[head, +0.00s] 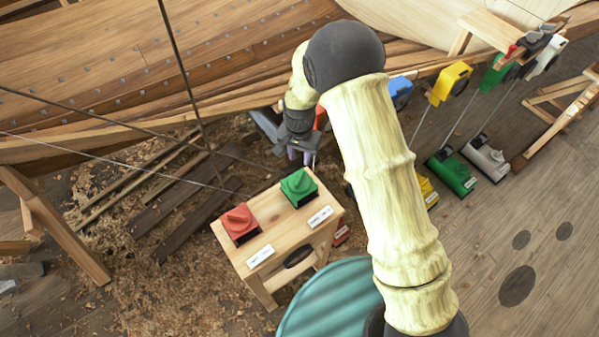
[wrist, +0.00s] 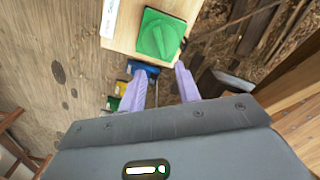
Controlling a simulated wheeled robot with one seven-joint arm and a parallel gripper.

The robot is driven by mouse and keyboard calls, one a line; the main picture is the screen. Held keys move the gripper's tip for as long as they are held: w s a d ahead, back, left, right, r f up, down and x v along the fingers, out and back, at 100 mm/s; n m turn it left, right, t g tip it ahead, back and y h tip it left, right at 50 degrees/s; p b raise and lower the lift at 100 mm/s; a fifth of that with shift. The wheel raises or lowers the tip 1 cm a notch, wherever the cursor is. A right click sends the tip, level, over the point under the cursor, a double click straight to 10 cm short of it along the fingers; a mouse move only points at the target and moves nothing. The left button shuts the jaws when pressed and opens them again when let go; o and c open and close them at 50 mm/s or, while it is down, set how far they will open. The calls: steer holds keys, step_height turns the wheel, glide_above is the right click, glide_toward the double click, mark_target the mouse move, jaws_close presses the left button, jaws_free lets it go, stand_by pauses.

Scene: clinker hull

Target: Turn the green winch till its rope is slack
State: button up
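A green unit with a raised knob (head: 299,187) sits on a wooden bench beside a red one (head: 240,223). The green knob also shows in the wrist view (wrist: 160,38). On the floor to the right stands a green winch (head: 452,174), below a hanging green block (head: 498,73). A thin rope (head: 470,112) runs between them and looks straight. My gripper (head: 300,157) is above and behind the bench in the head view. In the wrist view its two purple fingers (wrist: 162,84) are apart and empty, short of the green knob.
The bench (head: 282,232) has white labels too small to read. A grey-white winch (head: 485,157) and a yellow one (head: 427,191) flank the floor green winch. Dark ropes cross at left. The planked hull (head: 120,75) rises behind. Floor at lower right is clear.

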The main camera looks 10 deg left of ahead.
mark_target(299, 177)
step_height(299, 177, down, 11)
steer(key=p, duration=0.3)
steer(key=shift+w+f, duration=0.1)
steer(key=shift+f, duration=0.05)
jaws_close()
